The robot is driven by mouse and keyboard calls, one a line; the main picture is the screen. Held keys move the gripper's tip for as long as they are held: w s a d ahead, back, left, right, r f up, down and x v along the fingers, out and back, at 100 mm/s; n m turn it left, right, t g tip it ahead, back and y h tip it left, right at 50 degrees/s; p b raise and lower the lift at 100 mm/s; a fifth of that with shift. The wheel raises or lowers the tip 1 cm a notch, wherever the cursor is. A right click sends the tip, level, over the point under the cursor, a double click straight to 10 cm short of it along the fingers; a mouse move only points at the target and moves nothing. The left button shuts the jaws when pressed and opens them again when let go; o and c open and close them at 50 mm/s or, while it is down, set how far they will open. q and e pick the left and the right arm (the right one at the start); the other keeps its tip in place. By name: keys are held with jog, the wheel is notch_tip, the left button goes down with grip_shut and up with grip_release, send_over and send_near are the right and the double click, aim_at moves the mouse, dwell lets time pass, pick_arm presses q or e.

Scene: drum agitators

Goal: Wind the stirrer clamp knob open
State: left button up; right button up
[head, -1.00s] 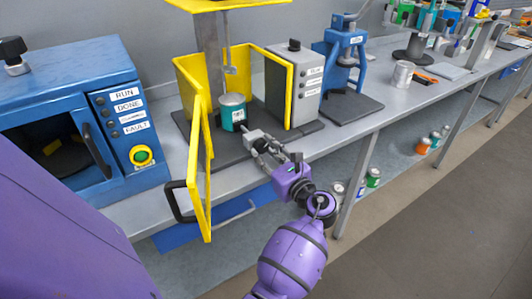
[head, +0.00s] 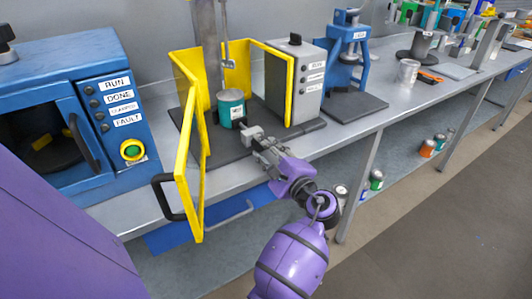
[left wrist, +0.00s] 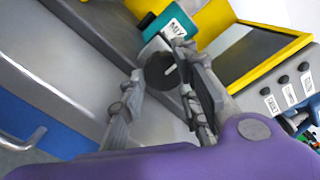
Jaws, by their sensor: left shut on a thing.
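The teal can (head: 230,108) with a white label stands inside the open yellow guard of the stirrer, under its shaft (head: 226,48). It also shows in the left wrist view (left wrist: 168,24). The black clamp knob (left wrist: 158,72) sits in front of the can, between my left fingers in the left wrist view. My left gripper (head: 250,135) is shut on this knob and partly hides it in the head view. My right gripper is not in view.
The yellow guard door (head: 186,150) with a black handle stands open left of my arm. A grey control box (head: 309,80) is close on the right. A blue oven (head: 60,100) stands left, a blue press (head: 348,50) right. Cans stand on the lower shelf.

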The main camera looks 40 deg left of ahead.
pick_arm(q)
jog(key=shift+s+a+f+n, duration=0.15)
jog(key=shift+f+n, duration=0.2)
jog(key=shift+n, duration=0.25)
jog(key=shift+b, duration=0.3)
